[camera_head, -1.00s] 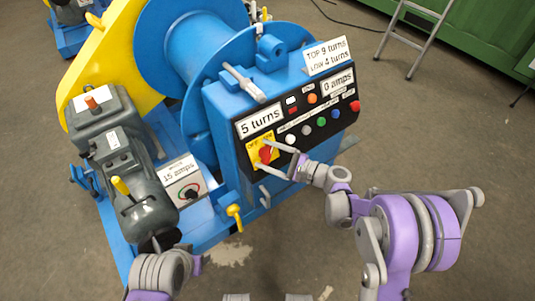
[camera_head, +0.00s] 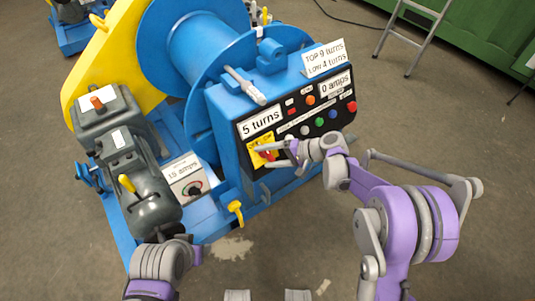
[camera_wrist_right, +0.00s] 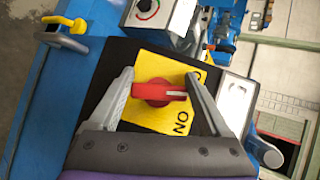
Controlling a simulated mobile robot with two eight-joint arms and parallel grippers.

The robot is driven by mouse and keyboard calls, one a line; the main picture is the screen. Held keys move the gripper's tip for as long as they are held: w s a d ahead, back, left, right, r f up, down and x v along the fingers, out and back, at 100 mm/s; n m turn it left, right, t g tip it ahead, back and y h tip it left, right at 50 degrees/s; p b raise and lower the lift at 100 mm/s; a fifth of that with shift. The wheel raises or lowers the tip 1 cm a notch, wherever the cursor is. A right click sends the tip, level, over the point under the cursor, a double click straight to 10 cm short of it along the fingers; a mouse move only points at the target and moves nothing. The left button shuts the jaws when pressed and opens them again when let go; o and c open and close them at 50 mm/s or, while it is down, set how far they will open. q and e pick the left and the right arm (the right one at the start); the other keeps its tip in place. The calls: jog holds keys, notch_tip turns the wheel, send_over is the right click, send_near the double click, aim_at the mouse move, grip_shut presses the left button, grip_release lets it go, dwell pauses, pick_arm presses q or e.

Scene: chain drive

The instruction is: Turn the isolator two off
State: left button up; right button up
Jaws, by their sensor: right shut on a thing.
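The isolator is a red rotary knob (camera_wrist_right: 158,92) on a yellow plate (camera_wrist_right: 148,68) marked ON in the right wrist view. The knob's bar lies crosswise between the fingers, its white line toward the right finger. In the head view the yellow plate (camera_head: 254,157) sits at the lower left of the black panel, and the knob is partly hidden. My right gripper (camera_wrist_right: 162,95) is shut on the knob, with one finger at each end of its bar. I cannot read the number two on it. My left arm (camera_head: 160,262) is at the lower left; its fingers cannot be made out.
The black panel (camera_head: 285,128) has several coloured buttons and signs reading 5 turns and 0 amps. A grey lever (camera_head: 244,86) sticks out above it. A box with a dial (camera_head: 194,189) reads 15 amps. A yellow handle (camera_head: 236,210) juts out below.

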jog(key=shift+n+h+p, duration=0.45)
jog(key=shift+n+h, duration=0.45)
jog(key=shift+n, duration=0.2)
pick_arm(q)
jog(key=shift+r+p, duration=0.45)
jog(key=shift+r, duration=0.75)
pick_arm(e)
jog(key=shift+d+f+n+h, duration=0.1)
jog(key=shift+n+h, duration=0.7)
jog(key=shift+n, duration=0.4)
jog(key=o, duration=1.2)
pick_arm(q)
jog(key=shift+r+p, duration=0.7)
jog(key=shift+r, duration=0.1)
pick_arm(e)
jog(key=v, duration=1)
jog(key=shift+d+r, duration=0.25)
jog(key=shift+r, duration=0.1)
